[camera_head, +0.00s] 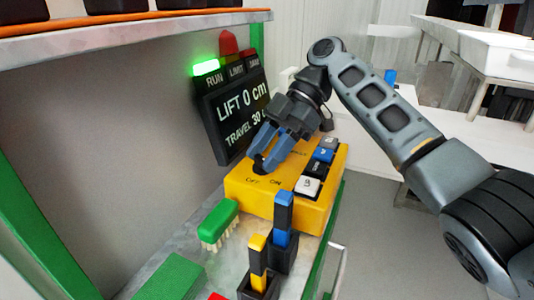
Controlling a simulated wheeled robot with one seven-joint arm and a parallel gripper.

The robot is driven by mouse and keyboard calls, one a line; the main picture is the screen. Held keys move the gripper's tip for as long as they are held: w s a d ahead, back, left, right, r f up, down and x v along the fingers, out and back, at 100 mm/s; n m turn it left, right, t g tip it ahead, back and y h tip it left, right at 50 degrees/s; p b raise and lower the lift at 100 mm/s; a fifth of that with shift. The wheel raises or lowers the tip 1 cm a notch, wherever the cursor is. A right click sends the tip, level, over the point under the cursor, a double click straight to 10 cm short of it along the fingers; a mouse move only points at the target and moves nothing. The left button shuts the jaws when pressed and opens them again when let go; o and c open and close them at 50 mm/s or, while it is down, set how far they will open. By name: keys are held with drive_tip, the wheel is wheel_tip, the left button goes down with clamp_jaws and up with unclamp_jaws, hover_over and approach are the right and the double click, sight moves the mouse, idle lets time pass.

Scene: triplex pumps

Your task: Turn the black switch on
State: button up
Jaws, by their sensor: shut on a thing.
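A yellow control box (306,212) sits on the shelf in the middle of the head view, with "OFF" and "ON" printed on its face. The black switch (259,165) is a dark knob on the left part of the box, mostly hidden behind my gripper's fingers. My gripper (262,164) reaches down over it with its blue fingertips at the knob, shut on it. Which way the knob points cannot be told. Several push buttons (308,186), white, black and blue, line the right side of the box.
A black display (243,112) reading "LIFT 0 cm" stands behind the box, with its green RUN lamp (206,67) lit. A green brush (219,221) and holders with blue (283,215) and yellow-black (257,262) upright handles stand in front. White counters are at right.

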drive_tip(key=o, duration=1.1)
drive_tip(key=shift+c, duration=0.2)
